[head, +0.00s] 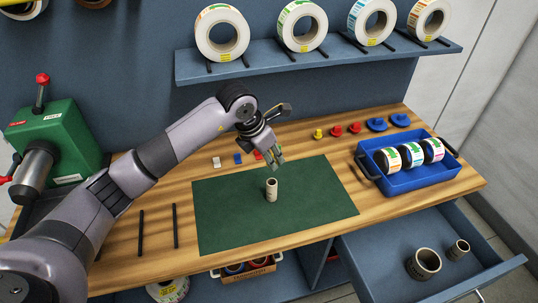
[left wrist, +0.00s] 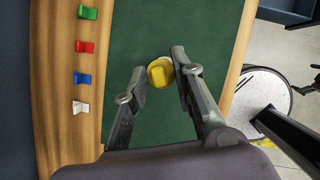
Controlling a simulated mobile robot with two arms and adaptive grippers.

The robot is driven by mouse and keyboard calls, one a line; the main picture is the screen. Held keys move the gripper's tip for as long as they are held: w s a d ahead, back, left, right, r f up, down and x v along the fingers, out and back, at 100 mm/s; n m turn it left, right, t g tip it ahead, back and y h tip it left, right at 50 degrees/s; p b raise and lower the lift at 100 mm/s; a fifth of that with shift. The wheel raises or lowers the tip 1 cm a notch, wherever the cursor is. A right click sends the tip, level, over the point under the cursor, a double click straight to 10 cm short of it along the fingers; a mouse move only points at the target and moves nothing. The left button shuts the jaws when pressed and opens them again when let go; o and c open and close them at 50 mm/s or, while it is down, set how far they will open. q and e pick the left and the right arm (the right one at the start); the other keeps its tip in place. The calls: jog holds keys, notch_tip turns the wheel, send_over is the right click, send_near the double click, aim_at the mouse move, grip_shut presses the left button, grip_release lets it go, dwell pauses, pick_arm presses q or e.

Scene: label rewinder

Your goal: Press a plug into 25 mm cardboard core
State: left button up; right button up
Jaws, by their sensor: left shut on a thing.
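A narrow cardboard core (head: 271,191) stands upright on the green mat (head: 225,215) in the head view. My left gripper (head: 274,160) is just above and behind the core in that view, pointing down. In the left wrist view my left gripper (left wrist: 160,78) is shut on a yellow plug (left wrist: 160,72), held between its fingertips over the mat. The core cannot be made out in the left wrist view. In the head view the plug is too small to make out clearly.
Spare yellow (head: 318,134), red (head: 336,131) and blue plugs (head: 376,124) line the bench's back. A blue tray (head: 418,179) with label rolls stands right. An open drawer (head: 380,272) holds two wider-looking cores. Small coloured clips lie behind the mat; a green machine (head: 62,140) stands left.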

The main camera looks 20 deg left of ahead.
pick_arm(q)
jog(key=shift+b+x, duration=0.4)
jog(key=shift+x, duration=0.4)
jog(key=shift+s+a+f+b, duration=0.15)
jog(key=shift+f+b, duration=0.25)
jog(key=shift+f, duration=0.25)
jog(key=shift+f+b, duration=0.65)
jog(key=shift+f, duration=0.65)
jog(key=shift+f+b, duration=1.1)
jog(key=shift+f, duration=0.15)
pick_arm(e)
jog(key=shift+w+f, duration=0.15)
jog(key=shift+f, duration=1.1)
jog(key=shift+w+f, duration=0.1)
jog(key=shift+f, duration=1.1)
pick_arm(q)
jog(key=shift+f, duration=0.2)
pick_arm(e)
jog(key=shift+f, duration=0.2)
pick_arm(q)
jog(key=shift+f+b, duration=0.2)
jog(key=shift+b, duration=0.1)
pick_arm(e)
jog(key=shift+f, duration=0.1)
pick_arm(q)
jog(key=o, duration=0.7)
jog(key=shift+c, duration=0.2)
jog(key=shift+o, duration=0.9)
jog(key=shift+r, duration=0.1)
